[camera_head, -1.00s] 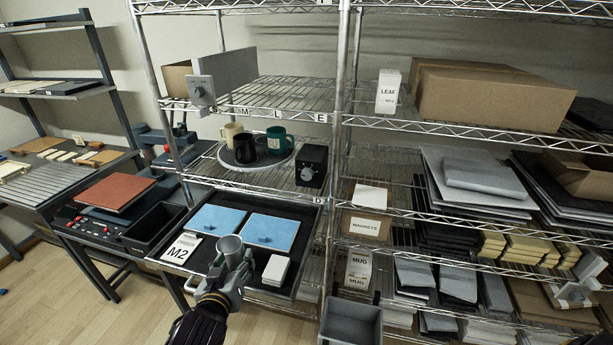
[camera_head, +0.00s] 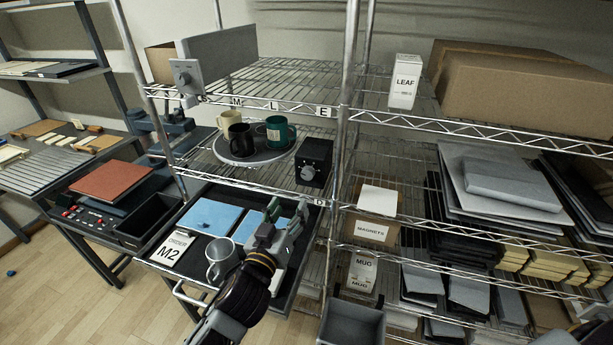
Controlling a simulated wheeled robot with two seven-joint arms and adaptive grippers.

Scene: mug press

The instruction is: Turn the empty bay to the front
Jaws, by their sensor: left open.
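A round grey turntable (camera_head: 236,160) stands on the middle wire shelf. On it are a cream mug (camera_head: 228,119) at the back left, a black mug (camera_head: 241,140) at the front and a dark green mug (camera_head: 277,131) on the right. A black box with a grey knob (camera_head: 311,169) is right of the turntable. My left gripper (camera_head: 284,222) is open over the pull-out tray, below and in front of the turntable, touching no mug. A grey mug (camera_head: 221,258) stands on the tray left of my wrist. My right gripper is at most an unclear part at the lower right edge.
The tray holds blue cloths (camera_head: 208,217) and an order card marked M2 (camera_head: 176,246). A grey bin (camera_head: 352,322) sits at lower centre. Shelf posts and wire edges bound the turntable's bay. Cartons and stacked sheets fill the right shelves.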

